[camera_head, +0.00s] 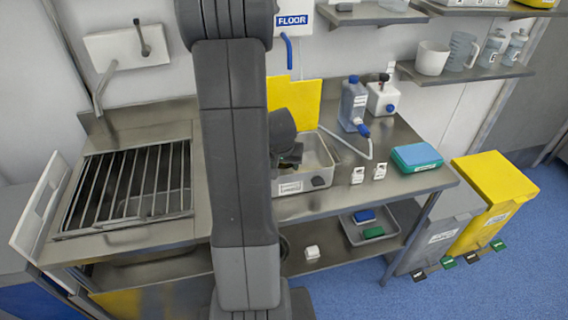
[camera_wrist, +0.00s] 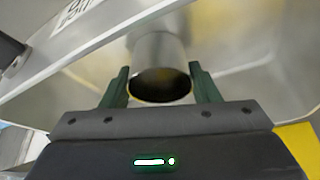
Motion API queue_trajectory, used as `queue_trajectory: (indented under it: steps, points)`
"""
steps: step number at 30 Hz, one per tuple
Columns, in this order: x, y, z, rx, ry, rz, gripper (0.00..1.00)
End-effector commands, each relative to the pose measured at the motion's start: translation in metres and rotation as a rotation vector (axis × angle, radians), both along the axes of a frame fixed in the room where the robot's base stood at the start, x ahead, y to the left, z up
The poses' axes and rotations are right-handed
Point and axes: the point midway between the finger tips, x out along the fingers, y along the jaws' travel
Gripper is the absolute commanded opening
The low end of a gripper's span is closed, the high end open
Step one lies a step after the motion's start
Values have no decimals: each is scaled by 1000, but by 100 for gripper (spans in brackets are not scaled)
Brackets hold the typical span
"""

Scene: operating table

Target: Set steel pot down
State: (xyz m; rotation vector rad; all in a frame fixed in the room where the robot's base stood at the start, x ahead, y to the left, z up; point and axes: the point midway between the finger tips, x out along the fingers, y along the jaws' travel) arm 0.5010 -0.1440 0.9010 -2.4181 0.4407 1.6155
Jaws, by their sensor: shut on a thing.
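The steel pot (camera_wrist: 159,50) is a shiny cylinder with a dark open mouth towards the camera in the wrist view. My gripper (camera_wrist: 159,72) is shut on it, with a dark green finger on each side near the mouth. The pot is over or inside a steel basin (camera_wrist: 50,78), whose rim runs diagonally at the left. I cannot tell whether the pot touches the basin's floor. In the head view my gripper (camera_head: 290,156) is at the basin (camera_head: 318,180), partly behind my arm, and the pot is not clearly visible.
A steel sink with a grate (camera_head: 125,185) is at the left. A yellow board (camera_head: 296,97) stands behind the basin. A bottle with a hose (camera_head: 353,103), a white canister (camera_head: 383,98), small white labelled stands (camera_head: 357,175) and a blue-green box (camera_head: 416,157) are to the right.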

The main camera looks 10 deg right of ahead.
Motion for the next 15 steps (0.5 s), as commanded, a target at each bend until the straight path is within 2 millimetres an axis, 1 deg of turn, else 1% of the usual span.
queue_trajectory:
  steps: [1, 3, 4, 12, 15]
  points:
    - [0, 0, -1, 0, 0, 0, 59]
    - [0, 0, 0, 0, 0, 0, 73]
    - [0, 0, 0, 0, 0, 0, 77]
    - [0, 0, 0, 0, 0, 0, 77]
    - [0, 0, 3, 0, 0, 0, 77]
